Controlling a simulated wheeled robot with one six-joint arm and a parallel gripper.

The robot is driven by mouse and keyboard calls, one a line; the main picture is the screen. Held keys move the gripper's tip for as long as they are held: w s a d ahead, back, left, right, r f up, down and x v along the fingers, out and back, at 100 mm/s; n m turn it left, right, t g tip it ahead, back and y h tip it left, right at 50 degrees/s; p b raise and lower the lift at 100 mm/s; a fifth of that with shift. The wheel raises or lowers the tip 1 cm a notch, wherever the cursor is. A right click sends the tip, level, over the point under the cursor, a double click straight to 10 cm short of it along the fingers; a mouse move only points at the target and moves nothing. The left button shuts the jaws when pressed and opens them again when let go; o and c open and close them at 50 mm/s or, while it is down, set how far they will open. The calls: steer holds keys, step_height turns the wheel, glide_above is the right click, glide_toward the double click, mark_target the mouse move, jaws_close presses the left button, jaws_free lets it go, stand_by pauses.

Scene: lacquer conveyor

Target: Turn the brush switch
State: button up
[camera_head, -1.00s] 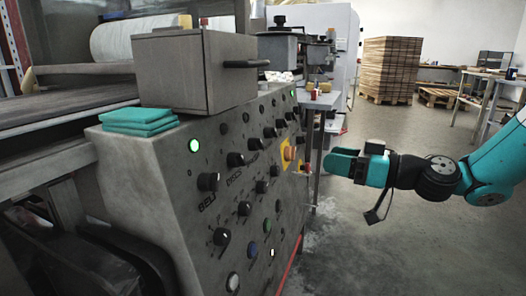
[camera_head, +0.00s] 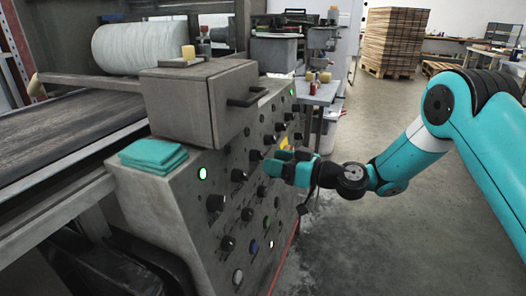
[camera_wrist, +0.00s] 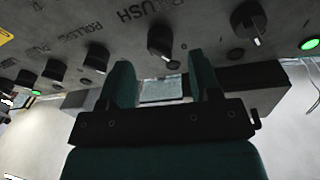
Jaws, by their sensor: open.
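The grey control panel (camera_head: 185,225) carries rows of black rotary knobs. In the wrist view a knob (camera_wrist: 160,40) sits beside a partly readable label ending in "USH", which may be the brush switch. In the head view my gripper (camera_head: 277,166) is at the panel's right part and covers some knobs. I cannot tell there which knob is the labelled one.
Neighbouring knobs (camera_wrist: 248,22) and (camera_wrist: 97,57) flank the labelled one. A green lamp (camera_head: 203,173) is lit on the panel. A grey box with a handle (camera_head: 185,105) and folded teal cloths (camera_head: 153,154) stand on top.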

mark_target(262, 156)
steer(key=shift+x, duration=2)
steer(key=c, duration=0.9)
steer(key=m+p, duration=0.1)
steer(key=m, duration=0.1)
steer(key=m+h+p, duration=0.1)
steer(key=m, duration=0.1)
steer(key=m+t+p, duration=0.1)
steer(key=m, duration=0.2)
steer(key=shift+s+r+h+p, duration=0.1)
steer(key=shift+r+h+p, duration=0.2)
steer(key=shift+p, duration=0.05)
steer(key=m+p, duration=0.2)
steer(key=m, duration=0.1)
steer(key=shift+m+h+p, duration=0.5)
steer(key=shift+m+p, duration=0.45)
steer(key=shift+m, duration=0.45)
